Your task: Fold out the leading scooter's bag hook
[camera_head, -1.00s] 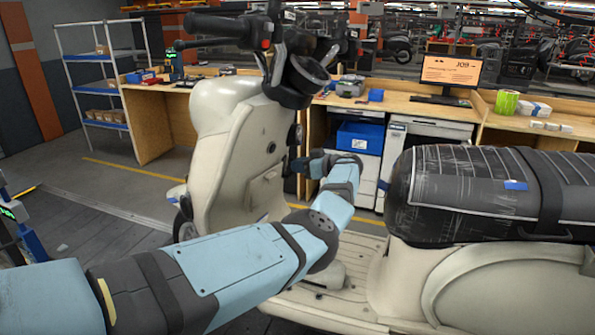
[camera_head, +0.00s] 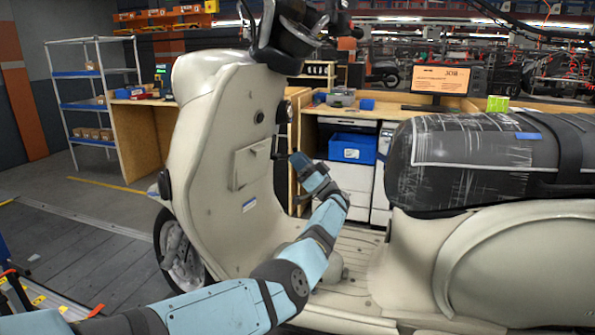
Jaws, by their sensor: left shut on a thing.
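The leading scooter is cream, and its tall front shield (camera_head: 222,150) faces its black, plastic-wrapped seat (camera_head: 465,160). On the shield's inner side are a round dark lock (camera_head: 260,117) and a square glovebox lid (camera_head: 250,163). The bag hook (camera_head: 277,143) is a small dark piece beside the lid, mostly hidden at my left gripper. My left gripper (camera_head: 283,156) is at the hook, shut on it; its fingertips are small and dark here. My blue and black left arm reaches up from the bottom over the footboard (camera_head: 350,268). My right gripper is out of view.
The handlebar column (camera_head: 283,35) rises above the shield. Behind stand a wooden bench (camera_head: 140,140), a blue bin (camera_head: 352,148) and a monitor (camera_head: 440,80). A shelf rack (camera_head: 90,105) stands at left. The slatted conveyor floor (camera_head: 90,262) is clear at left.

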